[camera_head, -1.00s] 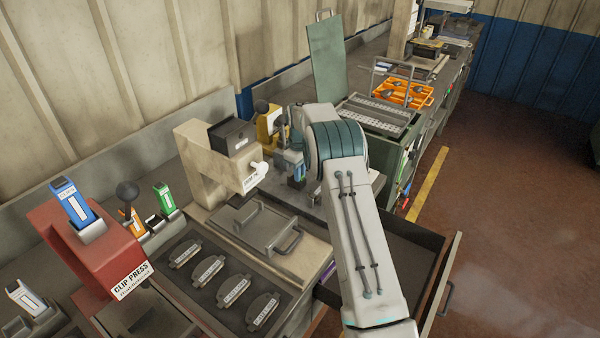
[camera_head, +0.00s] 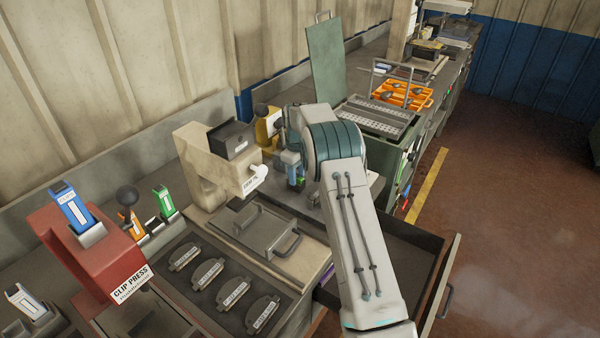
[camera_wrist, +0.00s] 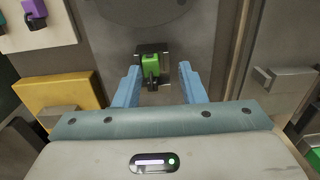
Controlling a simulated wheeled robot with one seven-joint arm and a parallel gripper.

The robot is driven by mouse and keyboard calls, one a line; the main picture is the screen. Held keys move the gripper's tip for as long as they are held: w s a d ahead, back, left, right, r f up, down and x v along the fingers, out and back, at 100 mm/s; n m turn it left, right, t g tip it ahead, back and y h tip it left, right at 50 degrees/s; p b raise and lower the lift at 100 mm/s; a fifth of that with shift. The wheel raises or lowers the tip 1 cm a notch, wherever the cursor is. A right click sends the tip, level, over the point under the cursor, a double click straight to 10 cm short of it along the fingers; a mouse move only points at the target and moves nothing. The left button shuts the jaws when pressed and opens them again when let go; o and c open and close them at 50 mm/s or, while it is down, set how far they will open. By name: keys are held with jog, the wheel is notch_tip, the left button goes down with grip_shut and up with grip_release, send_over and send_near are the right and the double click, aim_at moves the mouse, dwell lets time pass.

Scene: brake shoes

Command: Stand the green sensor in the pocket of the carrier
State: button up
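The green sensor (camera_wrist: 151,64), with a dark lower part, sits at a small metallic pocket (camera_wrist: 141,49) on a grey surface in the wrist view. That surface seems to be the carrier (camera_wrist: 110,45). My gripper (camera_wrist: 158,72) is open, with its blue fingers on either side of the sensor and visible gaps to both. In the head view my gripper (camera_head: 291,163) is above the bench behind the open drawer, and a bit of the green sensor (camera_head: 300,181) shows below it. My arm hides part of this area. I cannot tell how deep the sensor sits.
A purple sensor (camera_wrist: 35,8) is on a pale plate at the wrist view's upper left. A yellow block (camera_wrist: 60,92) lies left of my gripper. A beige press (camera_head: 220,170) stands left of my arm, and an open drawer (camera_head: 405,262) is at the right.

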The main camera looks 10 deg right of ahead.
aim_at(299, 178)
notch_tip(299, 178, up, 11)
jog(key=b, duration=0.1)
jog(key=s+r+m+t, duration=0.1)
jog(key=s+r+m, duration=0.1)
jog(key=s+r, duration=0.65)
jog(key=s+r+m+t, duration=0.1)
jog(key=s+r+m, duration=0.1)
jog(key=s, duration=0.9)
jog(key=s+r+m+t, duration=0.1)
jog(key=s+r+m, duration=0.15)
jog(key=s, duration=0.85)
jog(key=s+f+m, duration=0.1)
jog(key=s+f, duration=0.1)
jog(key=s, duration=0.4)
jog(key=s+f+m, duration=0.1)
jog(key=s+f, duration=0.2)
jog(key=s, duration=0.4)
jog(key=shift+d+f+t, duration=0.25)
jog(key=shift+d+t, duration=0.1)
jog(key=shift+t, duration=0.05)
jog(key=shift+s+m, duration=0.1)
jog(key=shift+m, duration=0.15)
